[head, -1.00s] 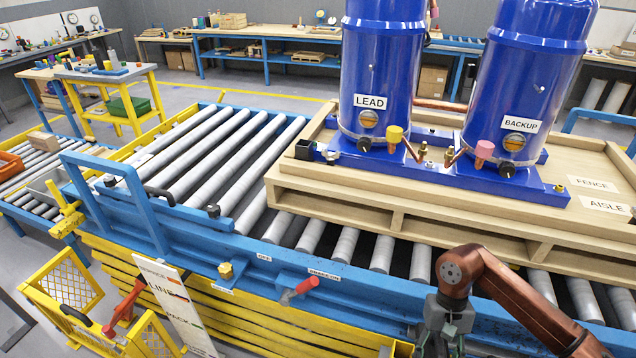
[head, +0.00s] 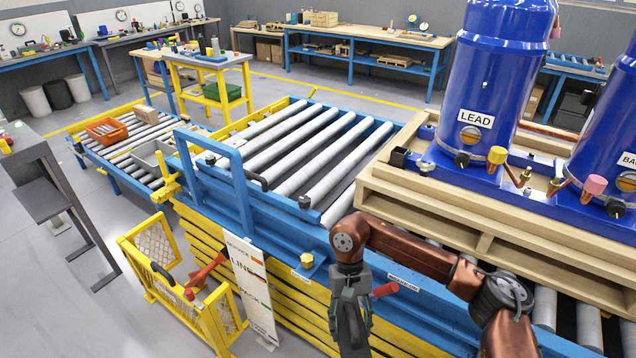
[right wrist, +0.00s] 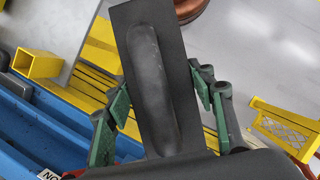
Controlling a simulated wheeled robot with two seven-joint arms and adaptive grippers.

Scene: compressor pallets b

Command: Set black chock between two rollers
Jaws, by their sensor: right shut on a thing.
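My right gripper (head: 351,318) hangs in front of the blue conveyor side, beside a red handle, pointing down. In the right wrist view its green-padded fingers (right wrist: 165,108) are closed on a black chock (right wrist: 152,70), a dark flat piece with a raised rounded ridge. The chock cannot be made out clearly in the head view. The grey rollers (head: 304,160) of the main conveyor lie bare behind and left of the gripper, with dark gaps between them. My left gripper is not in view.
A wooden pallet (head: 440,212) carrying blue compressors, one labelled LEAD (head: 500,75), sits on the rollers at right. A blue upright frame (head: 216,180) rises at the conveyor's near edge. A yellow mesh cart (head: 160,262) and a white sign (head: 252,290) stand in front.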

